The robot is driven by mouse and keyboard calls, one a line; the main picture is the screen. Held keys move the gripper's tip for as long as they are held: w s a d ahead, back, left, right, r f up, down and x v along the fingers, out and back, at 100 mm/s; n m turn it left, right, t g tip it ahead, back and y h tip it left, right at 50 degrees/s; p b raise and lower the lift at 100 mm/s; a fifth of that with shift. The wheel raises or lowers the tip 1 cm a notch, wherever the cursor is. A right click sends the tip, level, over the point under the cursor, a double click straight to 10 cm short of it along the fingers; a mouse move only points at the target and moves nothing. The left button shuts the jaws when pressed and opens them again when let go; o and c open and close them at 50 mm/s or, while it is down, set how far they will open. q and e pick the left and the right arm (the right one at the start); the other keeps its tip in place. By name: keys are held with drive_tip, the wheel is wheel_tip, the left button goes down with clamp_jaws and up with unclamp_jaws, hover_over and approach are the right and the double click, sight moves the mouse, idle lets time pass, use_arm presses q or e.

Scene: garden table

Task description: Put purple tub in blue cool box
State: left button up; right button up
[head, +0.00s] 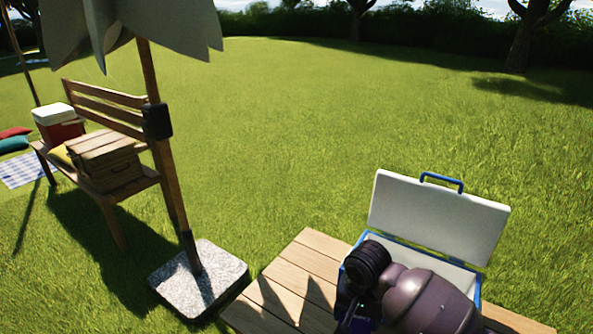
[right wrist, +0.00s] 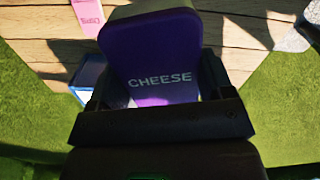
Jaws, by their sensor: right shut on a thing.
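The blue cool box (head: 466,274) stands on the wooden table with its white lid (head: 437,218) raised and open. My right arm covers much of its front and opening in the head view. In the right wrist view the purple tub (right wrist: 155,50), marked CHEESE, sits between the fingers of my right gripper (right wrist: 155,88), which is shut on it. In the head view the tub is not clearly seen; my wrist hides that area. A blue and white edge (right wrist: 89,76) beside the left finger in the wrist view may be part of the cool box. My left gripper is not in view.
The wooden table (head: 296,270) has bare planks left of the cool box. A pink item (right wrist: 90,14) lies on planks in the wrist view.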

drive_tip(key=s+d+r+n+p, duration=0.1)
drive_tip(key=s+d+r+n, duration=0.1)
drive_tip(key=r, duration=0.5)
drive_tip(key=s+d+r+n, duration=0.2)
drive_tip(key=s+d+r, duration=0.3)
drive_tip(key=r, duration=0.3)
drive_tip(key=shift+s+d+p, duration=0.15)
drive_tip(key=shift+d+p, duration=0.15)
drive_tip(key=shift+p, duration=0.1)
